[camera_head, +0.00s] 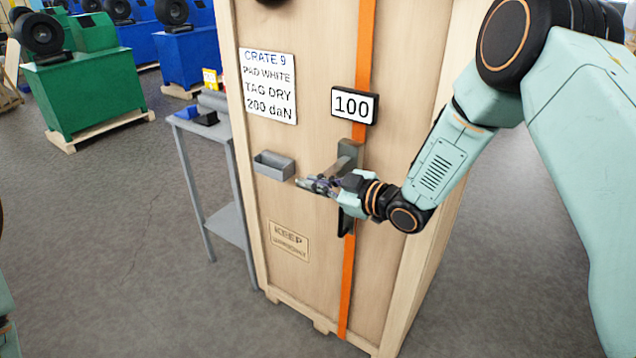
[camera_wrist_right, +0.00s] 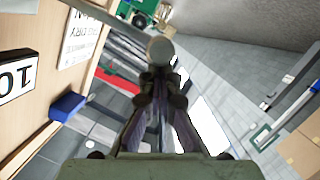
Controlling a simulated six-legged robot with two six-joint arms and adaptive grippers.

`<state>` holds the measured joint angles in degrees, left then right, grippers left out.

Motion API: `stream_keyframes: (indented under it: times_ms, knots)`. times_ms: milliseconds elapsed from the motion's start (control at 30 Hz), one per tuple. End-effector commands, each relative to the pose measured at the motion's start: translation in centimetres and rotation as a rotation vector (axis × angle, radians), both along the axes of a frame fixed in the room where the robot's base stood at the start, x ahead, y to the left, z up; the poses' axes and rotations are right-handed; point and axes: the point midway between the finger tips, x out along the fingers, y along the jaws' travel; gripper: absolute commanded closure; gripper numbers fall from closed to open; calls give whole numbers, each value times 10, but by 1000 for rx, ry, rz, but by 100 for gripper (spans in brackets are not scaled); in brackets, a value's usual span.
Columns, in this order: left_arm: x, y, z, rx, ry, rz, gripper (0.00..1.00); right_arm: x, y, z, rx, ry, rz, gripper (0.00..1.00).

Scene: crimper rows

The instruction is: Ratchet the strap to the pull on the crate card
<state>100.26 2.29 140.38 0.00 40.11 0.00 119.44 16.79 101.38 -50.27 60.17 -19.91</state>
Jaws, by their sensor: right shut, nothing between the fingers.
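The crate card (camera_head: 268,85) on the wooden crate (camera_head: 310,60) reads CRATE 9, PAD WHITE, TAG DRY, 200 daN. It shows partly in the wrist view (camera_wrist_right: 80,38). An orange strap (camera_head: 366,40) runs down the crate front. A display (camera_head: 354,105) over it reads 100. The ratchet's grey handle (camera_head: 349,153) sits on the strap below the display, its lower part behind my right gripper (camera_head: 310,184). That gripper is shut and empty in front of the ratchet, pointing left; contact is unclear. A rounded grey end (camera_wrist_right: 160,48) appears beyond its fingertips. My left gripper is out of view.
A small grey tray (camera_head: 273,165) is fixed to the crate front, just left of my right gripper. A grey side table (camera_head: 205,127) with small blue and black items stands at the crate's left. Green and blue machines stand behind. Floor at left is clear.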

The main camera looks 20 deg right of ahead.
Motion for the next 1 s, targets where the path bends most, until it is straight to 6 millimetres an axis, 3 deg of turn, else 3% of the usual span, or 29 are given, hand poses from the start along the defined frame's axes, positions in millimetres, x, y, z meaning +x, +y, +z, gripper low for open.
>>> stream_keyframes:
  times_ms: [267,567,1000]
  knots:
    - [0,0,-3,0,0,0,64,-1,0,-3,-9,-6,-1,100]
    - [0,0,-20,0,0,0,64,-2,2,-19,-71,-53,-1,100]
    - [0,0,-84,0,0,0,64,1,-2,-78,-325,-250,-2,100]
